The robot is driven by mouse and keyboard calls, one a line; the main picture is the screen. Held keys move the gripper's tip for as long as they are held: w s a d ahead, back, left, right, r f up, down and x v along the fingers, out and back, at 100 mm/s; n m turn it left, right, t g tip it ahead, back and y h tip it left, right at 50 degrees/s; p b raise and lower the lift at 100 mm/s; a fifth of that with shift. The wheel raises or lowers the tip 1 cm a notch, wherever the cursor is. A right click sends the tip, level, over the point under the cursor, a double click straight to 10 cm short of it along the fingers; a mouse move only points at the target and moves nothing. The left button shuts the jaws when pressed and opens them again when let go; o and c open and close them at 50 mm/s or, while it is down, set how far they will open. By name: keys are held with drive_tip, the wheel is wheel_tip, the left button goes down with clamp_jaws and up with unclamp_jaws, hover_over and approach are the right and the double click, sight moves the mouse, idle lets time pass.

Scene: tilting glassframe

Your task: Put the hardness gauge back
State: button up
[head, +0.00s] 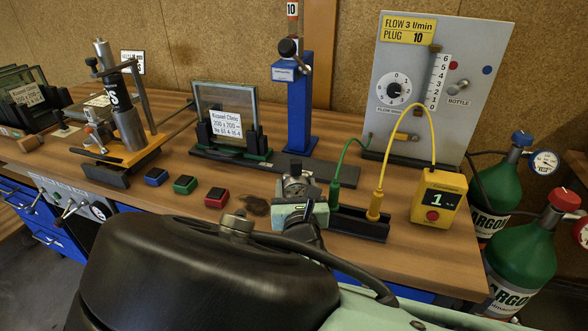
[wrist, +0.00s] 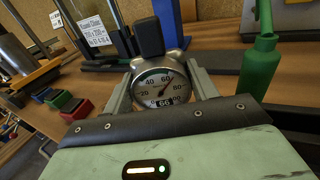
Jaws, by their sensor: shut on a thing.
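The hardness gauge (wrist: 163,88), a round silver dial with a white numbered face and a black block on top, sits between the two grey fingers of my gripper (wrist: 160,92). It also shows in the head view (head: 294,187), near the front middle of the table. My gripper (head: 297,208) is shut on it from the near side.
A glass pane in a stand (head: 228,115) and a blue post (head: 299,110) are behind. Blue, green and red blocks (head: 216,197) lie left on the table. My arm hides the front edge.

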drive_tip(key=shift+f, duration=0.65)
drive_tip(key=shift+r, duration=0.15)
drive_tip(key=o, duration=1.1)
drive_tip(key=shift+f, duration=0.2)
